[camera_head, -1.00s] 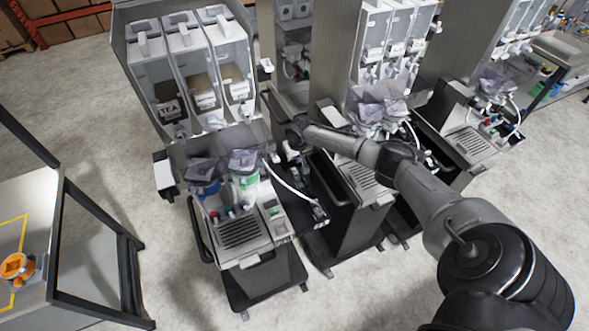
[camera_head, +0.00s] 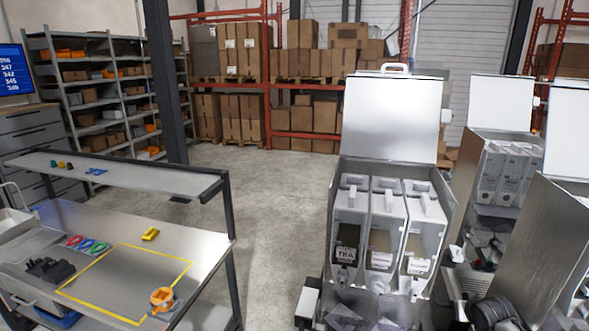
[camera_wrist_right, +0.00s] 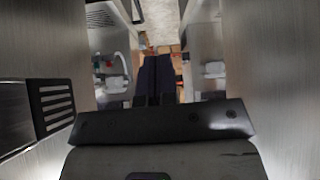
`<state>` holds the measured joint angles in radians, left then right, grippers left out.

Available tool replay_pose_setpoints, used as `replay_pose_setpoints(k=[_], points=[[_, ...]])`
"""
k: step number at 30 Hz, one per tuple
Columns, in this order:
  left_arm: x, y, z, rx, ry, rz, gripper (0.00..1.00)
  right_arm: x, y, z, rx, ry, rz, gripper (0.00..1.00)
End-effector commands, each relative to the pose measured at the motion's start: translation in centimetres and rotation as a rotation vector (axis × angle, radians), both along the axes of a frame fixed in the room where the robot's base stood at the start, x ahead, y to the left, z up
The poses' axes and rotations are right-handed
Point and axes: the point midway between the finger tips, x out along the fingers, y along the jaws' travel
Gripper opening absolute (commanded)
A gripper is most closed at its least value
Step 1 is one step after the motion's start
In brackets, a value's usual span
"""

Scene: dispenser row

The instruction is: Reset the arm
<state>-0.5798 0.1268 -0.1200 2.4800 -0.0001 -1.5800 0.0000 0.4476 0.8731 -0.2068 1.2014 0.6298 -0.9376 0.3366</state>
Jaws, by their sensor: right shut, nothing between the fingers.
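My right gripper (camera_wrist_right: 156,62) shows in the wrist view as two dark fingers pressed together, shut with nothing between them. It is in a gap between pale upright panels, with dispenser parts (camera_wrist_right: 212,70) to its right and a hose and fittings (camera_wrist_right: 112,75) to its left, apart from the fingers. In the head view only a dark rounded part of my right arm (camera_head: 492,312) shows at the lower right, among the dispensers. The right gripper is out of that view. My left gripper and arm are in neither current view.
A dispenser (camera_head: 385,225) with a raised lid stands right of centre, more dispensers (camera_head: 500,170) to its right. At left is a workbench (camera_head: 215,240) with an orange object (camera_head: 162,299). Shelves (camera_head: 105,85) and boxes (camera_head: 300,45) stand behind. The middle floor (camera_head: 262,210) is clear.

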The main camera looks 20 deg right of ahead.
Motion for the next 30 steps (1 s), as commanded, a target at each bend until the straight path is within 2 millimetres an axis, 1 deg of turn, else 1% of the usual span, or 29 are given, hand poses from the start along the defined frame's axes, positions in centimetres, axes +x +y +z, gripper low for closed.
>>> replay_pose_setpoints(k=[1, 3, 5, 9, 11, 12, 14, 16, 17, 18, 20, 21, 23, 24, 26, 27, 29, 30], points=[[0.0, 0.0, 0.6, 0.001, 0.000, -0.001, 0.43, 0.4, -0.1, 1.9, -0.048, -0.055, 0.022, 0.00], [0.0, 0.0, 1.3, 0.001, 0.000, -0.001, 0.43, 0.5, 0.4, 3.8, -0.127, -0.113, 0.066, 0.00], [0.0, 0.0, 1.8, 0.001, 0.000, -0.001, 0.43, 0.2, 2.2, 4.0, -0.175, -0.123, 0.112, 0.00], [0.0, -0.1, 2.8, -0.002, 0.000, 0.001, 0.43, -1.5, 7.3, 1.9, -0.215, -0.078, 0.206, 0.00], [0.0, -0.1, 3.2, -0.002, 0.000, 0.001, 0.43, -2.5, 9.4, 0.8, -0.218, -0.050, 0.240, 0.00], [0.0, -0.1, 3.5, -0.003, 0.000, 0.002, 0.43, -3.2, 10.9, 0.1, -0.217, -0.030, 0.262, 0.00], [0.0, -0.1, 3.8, -0.004, 0.001, 0.003, 0.43, -4.4, 13.2, -1.0, -0.212, 0.001, 0.295, 0.00], [0.0, -0.2, 4.4, -0.007, 0.000, 0.005, 0.43, -6.2, 16.2, -2.2, -0.202, 0.039, 0.336, 0.00], [0.0, -0.2, 4.6, -0.008, 0.000, 0.006, 0.43, -7.1, 17.5, -2.7, -0.195, 0.057, 0.354, 0.00], [0.0, -0.3, 5.0, -0.011, 0.001, 0.007, 0.43, -8.4, 19.4, -3.4, -0.186, 0.081, 0.380, 0.00], [0.0, -0.4, 5.6, -0.012, 0.000, 0.009, 0.43, -10.7, 22.4, -4.2, -0.170, 0.120, 0.416, 0.00], [0.0, -0.4, 6.0, -0.013, 0.000, 0.008, 0.43, -12.5, 24.4, -4.6, -0.157, 0.147, 0.441, 0.00], [0.0, -0.4, 6.6, -0.014, 0.000, 0.009, 0.43, -15.4, 27.6, -4.9, -0.136, 0.186, 0.478, 0.00], [0.0, -0.4, 7.1, -0.014, 0.000, 0.009, 0.43, -17.4, 29.5, -4.8, -0.122, 0.212, 0.498, 0.00], [0.0, -0.4, 7.7, -0.012, 0.000, 0.009, 0.43, -20.5, 32.3, -4.5, -0.098, 0.248, 0.526, 0.00], [0.0, -0.3, 8.1, -0.012, 0.000, 0.008, 0.43, -22.5, 33.9, -4.1, -0.082, 0.271, 0.540, 0.00], [0.0, -0.3, 8.6, -0.011, 0.001, 0.007, 0.43, -25.3, 36.0, -3.2, -0.059, 0.301, 0.557, 0.00], [0.0, -0.3, 9.0, -0.009, 0.000, 0.006, 0.43, -27.1, 37.2, -2.6, -0.044, 0.320, 0.565, 0.00]])
